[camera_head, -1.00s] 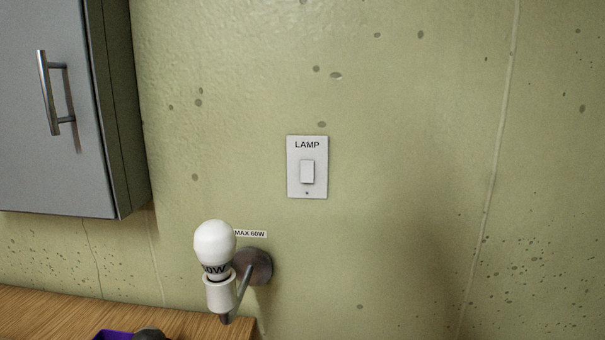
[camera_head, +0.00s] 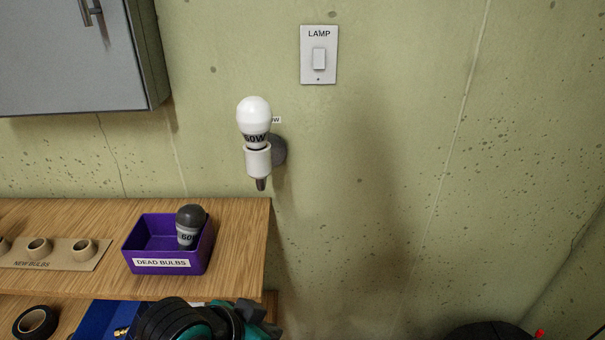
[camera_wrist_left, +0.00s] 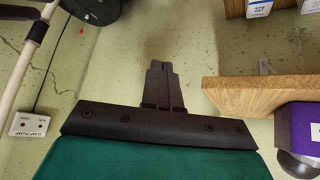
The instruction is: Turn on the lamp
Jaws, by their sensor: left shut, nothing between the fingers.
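The lamp switch (camera_head: 319,58) is a white wall plate marked LAMP with a small rocker, at the top middle of the head view. The wall lamp (camera_head: 258,160) is below and left of it. A white 60W bulb (camera_head: 254,115) sits upright in its socket and looks unlit. My left gripper (camera_head: 262,314) is at the bottom of the head view, well below lamp and switch. In the left wrist view its fingers (camera_wrist_left: 160,70) are together and empty, touching nothing. My right gripper is not in view.
A purple DEAD BULBS bin (camera_head: 160,263) holding a grey bulb (camera_head: 189,228) stands on the wooden shelf (camera_head: 240,235). A NEW BULBS holder (camera_head: 60,255) is to its left. A grey cabinet (camera_head: 70,60) hangs upper left. The wall right of the switch is clear.

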